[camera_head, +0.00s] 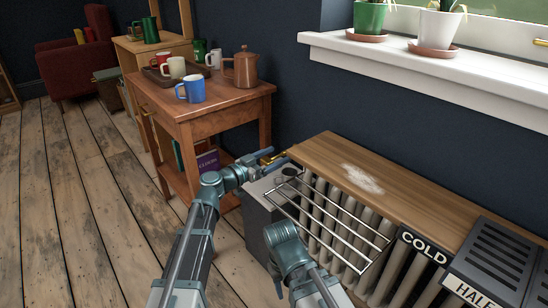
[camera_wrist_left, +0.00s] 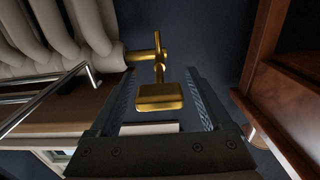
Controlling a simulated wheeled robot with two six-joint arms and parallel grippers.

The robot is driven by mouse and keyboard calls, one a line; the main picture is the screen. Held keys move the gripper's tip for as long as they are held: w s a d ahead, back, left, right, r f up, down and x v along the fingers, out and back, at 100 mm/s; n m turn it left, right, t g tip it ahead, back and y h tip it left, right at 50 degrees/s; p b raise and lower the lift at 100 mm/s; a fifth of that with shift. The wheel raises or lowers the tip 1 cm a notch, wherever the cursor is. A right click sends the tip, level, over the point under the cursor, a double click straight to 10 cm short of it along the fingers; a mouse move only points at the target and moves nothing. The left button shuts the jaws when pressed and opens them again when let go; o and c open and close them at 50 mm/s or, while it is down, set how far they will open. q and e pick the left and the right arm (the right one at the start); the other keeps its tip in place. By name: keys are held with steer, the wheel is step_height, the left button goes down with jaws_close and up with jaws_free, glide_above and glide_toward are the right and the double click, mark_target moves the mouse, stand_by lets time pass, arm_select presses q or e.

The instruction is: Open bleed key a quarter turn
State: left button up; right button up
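The brass bleed key (camera_wrist_left: 160,96) has a flat square bow and sits on a brass valve stem at the end of the radiator (camera_head: 350,225). In the left wrist view the bow lies between the two fingers of my left gripper (camera_wrist_left: 165,103), with a gap showing on each side. In the head view the same left gripper (camera_head: 262,163) is at the radiator's far left end, with brass (camera_head: 267,153) showing at its tip. My right arm is low at the middle bottom; its fingers do not show.
A wooden side table (camera_head: 215,105) with mugs and a copper pot stands close left of the key. A wooden radiator shelf (camera_head: 400,195) and a wire drying rack (camera_head: 335,225) lie to the right. A windowsill with potted plants is above.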

arm_select(q)
jaws_close()
stand_by(0.3)
steer(key=n, duration=0.4)
steer(key=shift+w+a, duration=0.1)
steer(key=n, duration=0.3)
steer(key=shift+n, duration=0.4)
steer(key=n, duration=0.4)
steer(key=shift+w+a+f, duration=0.1)
steer(key=shift+f, duration=0.05)
steer(key=shift+n, duration=2)
